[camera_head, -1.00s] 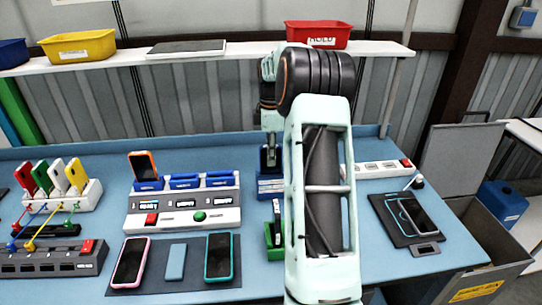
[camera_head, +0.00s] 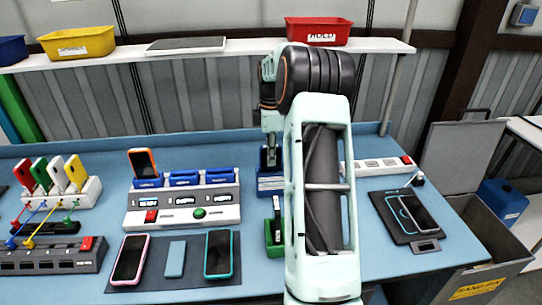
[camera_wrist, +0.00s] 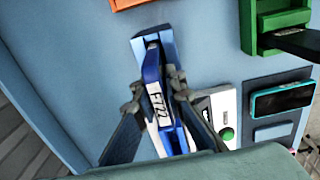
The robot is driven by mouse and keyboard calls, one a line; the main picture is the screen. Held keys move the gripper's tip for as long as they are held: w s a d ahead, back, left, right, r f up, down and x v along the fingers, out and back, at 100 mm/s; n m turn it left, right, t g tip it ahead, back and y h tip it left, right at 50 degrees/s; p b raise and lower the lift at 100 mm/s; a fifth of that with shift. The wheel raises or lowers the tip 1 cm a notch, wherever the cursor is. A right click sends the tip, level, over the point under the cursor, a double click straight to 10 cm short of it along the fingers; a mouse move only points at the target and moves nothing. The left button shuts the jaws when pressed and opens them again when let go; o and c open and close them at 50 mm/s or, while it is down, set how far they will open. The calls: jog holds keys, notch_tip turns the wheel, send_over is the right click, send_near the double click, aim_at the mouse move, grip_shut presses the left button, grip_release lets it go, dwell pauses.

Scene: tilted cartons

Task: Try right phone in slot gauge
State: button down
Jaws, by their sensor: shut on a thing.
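My gripper (camera_wrist: 155,92) is shut on a thin, upright blue phone-sized piece (camera_wrist: 153,70) with a white label strip, seen edge-on in the wrist view. In the head view, my gripper (camera_head: 270,155) is above a blue slotted block (camera_head: 270,185), partly hidden by my arm. The piece lines up with the block (camera_wrist: 138,45) in the wrist view; how deep it sits in the slot cannot be told. A teal-edged phone (camera_head: 218,255) lies flat at the right of the dark mat; it also shows in the wrist view (camera_wrist: 282,98).
A green block (camera_head: 273,238) holding a dark piece is close in front. A white station (camera_head: 180,215) with blue cradles and an orange phone (camera_head: 142,164) stands left. A pink phone (camera_head: 130,259) lies on the mat. A black pad with a phone (camera_head: 418,212) is right.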

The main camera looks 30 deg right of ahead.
jog(key=shift+f, duration=0.4)
dwell(1.1)
jog(key=c, duration=1.9)
grip_release()
jog(key=shift+r, duration=0.2)
jog(key=shift+r+p, duration=0.5)
jog(key=shift+r, duration=0.05)
jog(key=shift+c, duration=0.2)
grip_shut()
